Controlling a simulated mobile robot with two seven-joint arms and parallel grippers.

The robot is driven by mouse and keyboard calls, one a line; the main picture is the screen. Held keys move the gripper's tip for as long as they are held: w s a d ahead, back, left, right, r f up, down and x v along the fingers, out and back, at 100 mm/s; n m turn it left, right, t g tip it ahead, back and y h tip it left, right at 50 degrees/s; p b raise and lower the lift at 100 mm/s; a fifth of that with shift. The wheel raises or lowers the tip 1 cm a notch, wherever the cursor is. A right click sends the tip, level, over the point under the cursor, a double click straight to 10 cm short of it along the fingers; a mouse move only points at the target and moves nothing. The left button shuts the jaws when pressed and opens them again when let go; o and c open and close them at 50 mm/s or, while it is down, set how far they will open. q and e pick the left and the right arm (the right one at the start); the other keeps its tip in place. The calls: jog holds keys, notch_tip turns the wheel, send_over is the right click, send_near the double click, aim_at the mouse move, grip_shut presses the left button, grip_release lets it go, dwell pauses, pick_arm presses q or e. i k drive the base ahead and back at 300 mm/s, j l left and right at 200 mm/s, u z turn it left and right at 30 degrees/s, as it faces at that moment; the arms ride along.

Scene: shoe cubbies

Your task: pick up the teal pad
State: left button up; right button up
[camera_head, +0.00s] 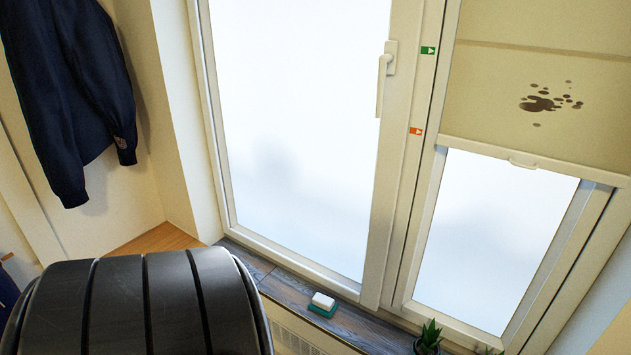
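The teal pad (317,311) lies on the dark wooden windowsill (350,318), below the large window pane. A small white block with rounded edges (323,300) sits on top of it and covers most of it. Only the pad's teal front and side edges show. Neither of my grippers is in view.
A potted succulent (429,337) stands on the sill to the right of the pad. A radiator (291,342) is below the sill. The window handle (383,80) is above, and a stained roller blind (545,70) hangs at right. A dark jacket (65,90) hangs at left.

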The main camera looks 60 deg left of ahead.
aim_at(321, 304)
jog(key=u, duration=1.95)
jog(key=j, duration=0.1)
